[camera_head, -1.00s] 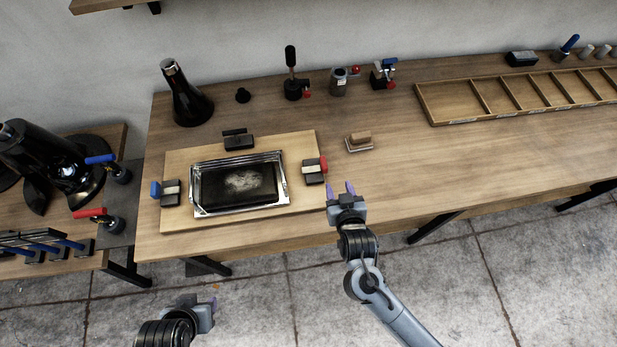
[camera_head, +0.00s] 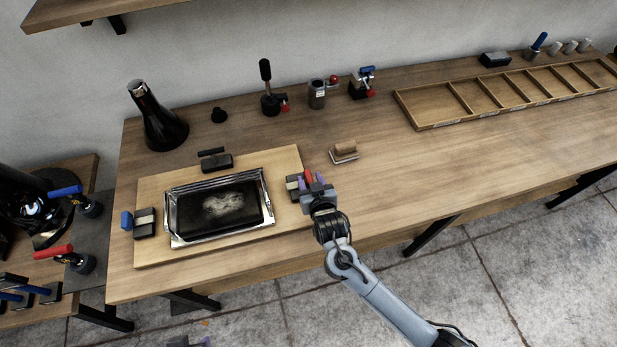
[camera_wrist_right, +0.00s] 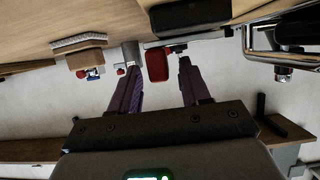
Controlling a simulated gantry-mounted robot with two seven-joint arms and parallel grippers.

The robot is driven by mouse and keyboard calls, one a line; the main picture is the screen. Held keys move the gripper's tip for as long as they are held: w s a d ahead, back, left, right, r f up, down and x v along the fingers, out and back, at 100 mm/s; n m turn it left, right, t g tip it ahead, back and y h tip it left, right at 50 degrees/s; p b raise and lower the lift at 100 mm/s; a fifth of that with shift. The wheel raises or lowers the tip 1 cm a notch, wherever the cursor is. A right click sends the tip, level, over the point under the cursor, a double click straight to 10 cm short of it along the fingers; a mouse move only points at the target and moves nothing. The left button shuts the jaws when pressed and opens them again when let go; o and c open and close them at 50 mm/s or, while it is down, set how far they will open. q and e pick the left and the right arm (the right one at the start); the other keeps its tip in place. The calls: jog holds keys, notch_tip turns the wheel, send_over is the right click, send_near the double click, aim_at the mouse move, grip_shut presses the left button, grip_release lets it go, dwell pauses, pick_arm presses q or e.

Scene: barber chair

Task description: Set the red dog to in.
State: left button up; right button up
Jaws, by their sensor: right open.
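The red dog (camera_head: 308,177) is a dark block with a red knob at the right edge of the wooden board, beside the metal tray (camera_head: 268,205). Its red knob also shows in the right wrist view (camera_wrist_right: 157,66), between the two fingertips. My right gripper (camera_head: 311,183) is open, with one purple finger on each side of the red knob. I cannot tell whether a finger touches it. The gripper partly hides the dog's block in the head view. My left gripper (camera_head: 192,342) barely shows at the bottom edge, and its jaws are unclear.
A blue-knobbed dog (camera_head: 127,221) sits at the board's left edge, and a dark block (camera_head: 217,163) behind the tray. A small wooden-handled block (camera_head: 344,152) stands right of the board. A compartment tray (camera_head: 420,123) lies farther right. The front right tabletop is clear.

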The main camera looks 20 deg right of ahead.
jog(key=shift+x, duration=1.2)
grip_shut()
